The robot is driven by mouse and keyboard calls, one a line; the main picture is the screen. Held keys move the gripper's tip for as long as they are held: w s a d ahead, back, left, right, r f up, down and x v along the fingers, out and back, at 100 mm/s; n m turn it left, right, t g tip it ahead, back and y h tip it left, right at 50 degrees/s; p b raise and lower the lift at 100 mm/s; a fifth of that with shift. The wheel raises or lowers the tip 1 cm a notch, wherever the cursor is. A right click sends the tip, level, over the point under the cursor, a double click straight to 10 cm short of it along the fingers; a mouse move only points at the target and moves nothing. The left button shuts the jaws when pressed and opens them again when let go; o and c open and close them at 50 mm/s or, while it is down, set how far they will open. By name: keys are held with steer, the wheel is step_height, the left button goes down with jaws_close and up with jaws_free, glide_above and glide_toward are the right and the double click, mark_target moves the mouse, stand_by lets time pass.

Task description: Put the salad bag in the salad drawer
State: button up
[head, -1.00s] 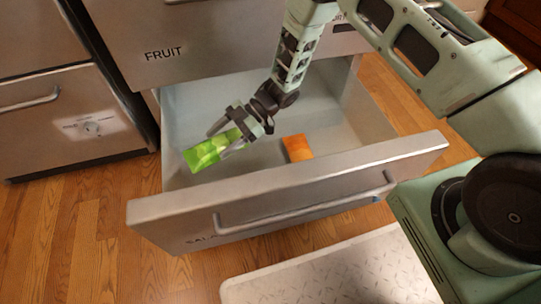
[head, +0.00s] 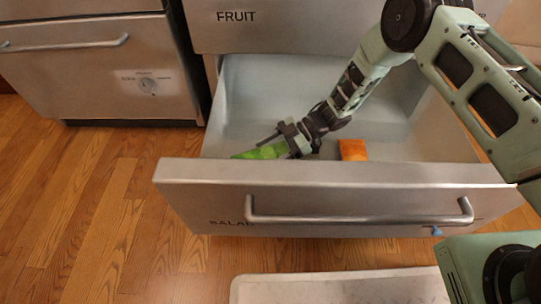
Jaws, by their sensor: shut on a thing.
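The salad drawer (head: 340,172), labelled SALAD on its steel front, stands pulled open with a pale inside. My gripper (head: 277,145) reaches down into its left part and is shut on a green salad bag (head: 262,152). The drawer front hides the lower part of the bag, so I cannot tell whether it touches the drawer floor. An orange packet (head: 353,150) lies in the drawer to the right of my gripper, apart from it.
The closed FRUIT drawer (head: 285,30) is directly above. A pale mat (head: 340,287) lies on the wood floor in front. Floor (head: 90,200) at the left is clear.

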steer(key=shift+f, duration=0.1)
steer(key=shift+f, duration=0.1)
steer(key=o, duration=1.1)
steer(key=shift+f, duration=0.1)
steer(key=shift+r, duration=0.3)
steer(key=p+v, duration=0.4)
steer(key=v, duration=0.2)
steer(key=shift+d+r, duration=0.1)
steer(key=shift+d, duration=0.05)
steer(key=shift+w+d, duration=0.2)
steer(key=shift+d, duration=0.3)
